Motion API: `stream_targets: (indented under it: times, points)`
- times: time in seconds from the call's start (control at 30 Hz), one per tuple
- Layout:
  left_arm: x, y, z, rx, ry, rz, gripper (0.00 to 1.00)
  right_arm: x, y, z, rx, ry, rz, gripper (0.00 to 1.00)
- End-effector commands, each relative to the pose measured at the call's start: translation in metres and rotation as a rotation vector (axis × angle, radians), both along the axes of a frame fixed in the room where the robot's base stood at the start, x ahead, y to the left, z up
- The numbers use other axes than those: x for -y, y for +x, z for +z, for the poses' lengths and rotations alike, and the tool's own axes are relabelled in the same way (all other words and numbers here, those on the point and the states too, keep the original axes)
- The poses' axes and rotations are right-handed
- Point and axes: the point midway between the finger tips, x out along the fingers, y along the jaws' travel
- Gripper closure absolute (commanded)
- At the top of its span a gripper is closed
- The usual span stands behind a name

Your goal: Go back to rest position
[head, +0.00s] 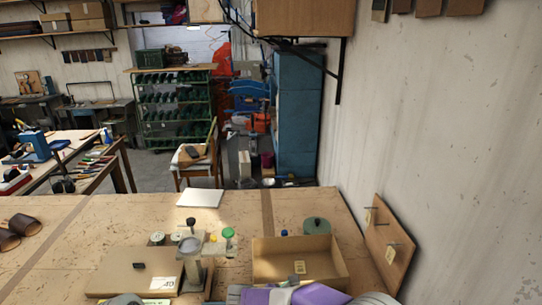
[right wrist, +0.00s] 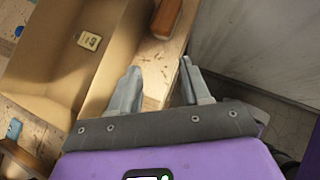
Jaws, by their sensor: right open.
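My right gripper (right wrist: 158,85) is open, with its two grey fingers apart and nothing between them. It is over the right part of the workbench, beside the open cardboard box (right wrist: 35,100). In the head view its purple body shows at the bottom edge, in front of the cardboard box (head: 262,262), and its fingers are not clear there. My left gripper is not in view; only a grey rounded piece, possibly part of my arm, shows at the bottom left of the head view.
A board with pegs (head: 385,240) leans at the right wall. The bench's left middle is mostly clear.

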Motion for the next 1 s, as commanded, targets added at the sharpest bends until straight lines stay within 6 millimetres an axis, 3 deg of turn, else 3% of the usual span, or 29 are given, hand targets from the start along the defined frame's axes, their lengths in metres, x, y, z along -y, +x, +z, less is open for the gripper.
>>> stream_targets:
  times: [0.03, 0.17, 0.27, 0.3, 0.4, 0.5, 0.67, 0.8, 1.0]
  points:
    - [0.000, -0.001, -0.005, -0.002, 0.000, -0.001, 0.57, 0.005, -0.007, -0.025, -0.036, 0.048, -0.030, 0.53]
    - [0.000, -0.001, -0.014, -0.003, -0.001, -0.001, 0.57, 0.013, -0.036, -0.095, -0.135, 0.223, -0.160, 0.53]
    - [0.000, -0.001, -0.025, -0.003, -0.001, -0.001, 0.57, 0.017, -0.073, -0.161, -0.219, 0.410, -0.352, 0.53]
    - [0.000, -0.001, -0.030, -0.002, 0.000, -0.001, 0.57, 0.016, -0.091, -0.187, -0.250, 0.494, -0.454, 0.53]
    - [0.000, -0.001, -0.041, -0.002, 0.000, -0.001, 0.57, 0.009, -0.132, -0.239, -0.292, 0.691, -0.747, 0.53]
    - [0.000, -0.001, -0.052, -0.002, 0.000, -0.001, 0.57, 0.001, -0.166, -0.278, -0.287, 0.855, -1.077, 0.53]
    - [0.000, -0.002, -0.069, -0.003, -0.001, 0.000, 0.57, -0.003, -0.197, -0.322, -0.165, 1.030, -1.643, 0.53]
    - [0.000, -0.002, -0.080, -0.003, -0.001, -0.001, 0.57, 0.009, -0.211, -0.348, 0.017, 1.079, -2.046, 0.53]
    - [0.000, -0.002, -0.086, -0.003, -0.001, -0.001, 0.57, 0.027, -0.219, -0.364, 0.212, 1.075, -2.324, 0.53]
